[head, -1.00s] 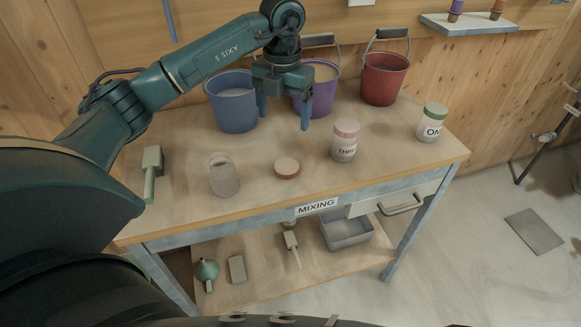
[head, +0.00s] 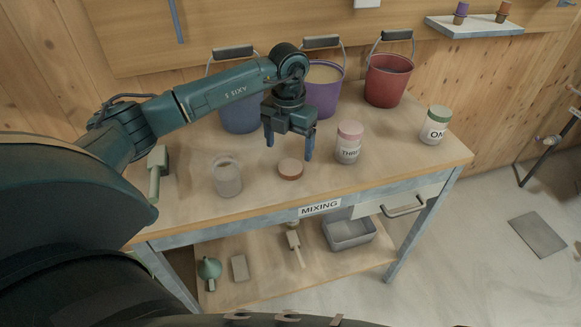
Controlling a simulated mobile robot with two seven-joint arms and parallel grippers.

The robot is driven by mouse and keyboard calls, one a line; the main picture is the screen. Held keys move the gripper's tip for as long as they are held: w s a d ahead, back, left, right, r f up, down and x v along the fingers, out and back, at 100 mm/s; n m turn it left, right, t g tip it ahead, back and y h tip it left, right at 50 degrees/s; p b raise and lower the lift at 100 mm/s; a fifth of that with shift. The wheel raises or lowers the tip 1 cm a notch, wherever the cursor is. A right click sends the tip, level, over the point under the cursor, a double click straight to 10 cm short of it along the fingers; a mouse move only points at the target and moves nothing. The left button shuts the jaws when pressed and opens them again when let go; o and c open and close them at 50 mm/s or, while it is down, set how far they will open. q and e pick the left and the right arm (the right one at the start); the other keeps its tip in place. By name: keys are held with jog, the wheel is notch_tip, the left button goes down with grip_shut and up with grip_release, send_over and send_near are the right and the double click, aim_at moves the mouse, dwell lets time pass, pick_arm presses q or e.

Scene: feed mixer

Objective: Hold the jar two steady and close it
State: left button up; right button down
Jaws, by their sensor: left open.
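An open, lidless jar (head: 228,178), pale and see-through, stands upright on the table left of centre. No label shows on it, so I cannot read whether it is jar two. A loose round lid (head: 290,169), reddish brown, lies flat on the table to the right of that jar. My left gripper (head: 289,147) points down with its fingers apart, above and slightly behind the lid. Nothing shows between the fingers, and the lid appears apart from them. My right gripper is not in view.
A pink-lidded jar labelled "THR…" (head: 349,144) stands right of the lid, and a green-lidded jar labelled "ON…" (head: 434,126) farther right. Blue (head: 240,117), purple (head: 323,98) and red (head: 386,82) buckets line the back.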

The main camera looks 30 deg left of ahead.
aim_at(291, 167)
pick_arm(q)
jog(key=shift+f, duration=0.1)
jog(key=f, duration=0.3)
jog(key=f+p, duration=0.1)
jog(key=f, duration=0.1)
jog(key=shift+s+d, duration=0.25)
jog(key=shift+d, duration=0.15)
jog(key=c, duration=1.1)
